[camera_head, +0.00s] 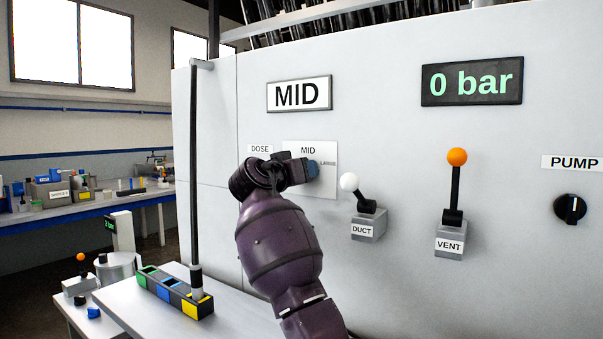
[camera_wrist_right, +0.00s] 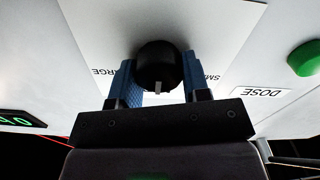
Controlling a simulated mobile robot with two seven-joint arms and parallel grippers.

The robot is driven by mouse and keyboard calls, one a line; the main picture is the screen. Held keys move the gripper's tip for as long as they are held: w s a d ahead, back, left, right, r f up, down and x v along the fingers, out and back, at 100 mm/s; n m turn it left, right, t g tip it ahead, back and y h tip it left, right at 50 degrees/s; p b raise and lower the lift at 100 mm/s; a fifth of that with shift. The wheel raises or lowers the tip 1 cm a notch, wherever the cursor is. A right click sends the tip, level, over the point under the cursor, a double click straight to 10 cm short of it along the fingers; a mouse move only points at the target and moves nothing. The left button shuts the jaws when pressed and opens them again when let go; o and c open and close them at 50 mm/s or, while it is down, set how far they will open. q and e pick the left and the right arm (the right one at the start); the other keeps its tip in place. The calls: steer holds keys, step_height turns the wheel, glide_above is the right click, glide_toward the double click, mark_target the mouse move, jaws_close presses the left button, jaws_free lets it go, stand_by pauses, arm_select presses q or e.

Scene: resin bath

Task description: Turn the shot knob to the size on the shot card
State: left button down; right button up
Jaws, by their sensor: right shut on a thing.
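The shot card (camera_head: 299,94) on the white cabinet reads MID. Below it, a white dial plate (camera_head: 322,187) shows MID at its top and LARGE at its right. My right gripper (camera_head: 312,168) hides the knob in the head view. In the right wrist view, which is upside down, the right gripper's blue fingers (camera_wrist_right: 157,85) are shut on the round black shot knob (camera_wrist_right: 158,62). The knob's pale pointer mark faces the picture's bottom, the side of the MID label in the head view. The LARGE and SMALL labels are partly covered. My left gripper is not in view.
The duct lever (camera_head: 349,184) and vent lever (camera_head: 455,188) stand right of the plate. A pump knob (camera_head: 570,209) is farther right. The pressure display (camera_head: 472,81) reads 0 bar. In the wrist view, a green button (camera_wrist_right: 305,58) is near the DOSE label (camera_wrist_right: 262,92).

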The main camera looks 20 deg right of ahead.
steer(key=shift+f, duration=0.15)
steer(key=o, duration=0.9)
steer(key=shift+o, duration=0.2)
steer(key=v, duration=1.1)
steer(key=shift+p, duration=0.3)
